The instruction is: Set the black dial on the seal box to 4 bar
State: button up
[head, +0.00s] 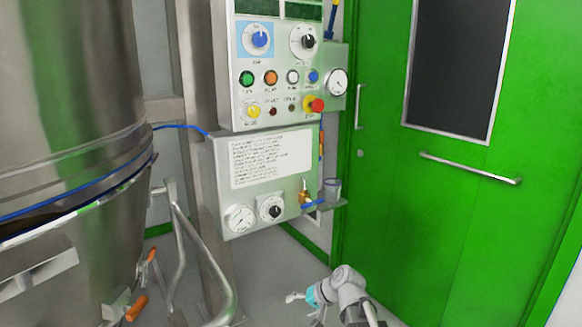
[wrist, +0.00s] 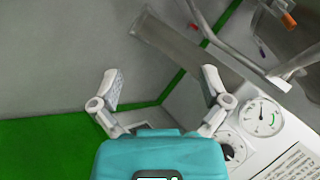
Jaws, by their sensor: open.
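The seal box (head: 215,165) is the grey lower box with a printed text plate. Its black dial (head: 271,209) sits low on the front, right of a round white gauge (head: 240,219). The dial's setting is too small to read. In the wrist view the dial (wrist: 229,151) is at the lower right, partly hidden by my right finger and the teal gripper body, with the gauge (wrist: 262,117) beside it. My gripper (wrist: 160,82) is open and empty, its fingers apart over bare floor and wall. In the head view my gripper (head: 295,298) is below and right of the box, apart from the dial.
A control panel (head: 235,70) with knobs, coloured buttons and a red stop button hangs above the box. A brass valve (head: 305,195) and a small cup (head: 332,189) are at its right. A steel vessel (head: 60,110) and bent rail (head: 183,235) stand left; a green door (head: 430,200) is right.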

jog(key=s+d+f+g+h, duration=0.1)
jog(key=s+d+f+h, duration=0.15)
jog(key=s+d, duration=0.2)
jog(key=s+d+f+n+g+h, duration=0.1)
jog(key=s+d+h, duration=0.2)
jog(key=d, duration=0.2)
jog(key=s+d+f+g+h, duration=0.1)
jog(key=s+d+h, duration=0.2)
jog(key=s+d, duration=0.15)
notch_tip(320, 180, up, 38)
jog(key=p, duration=3.8)
jog(key=shift+w+d+f, duration=0.15)
jog(key=shift+w+d, duration=0.05)
jog(key=shift+d, duration=0.1)
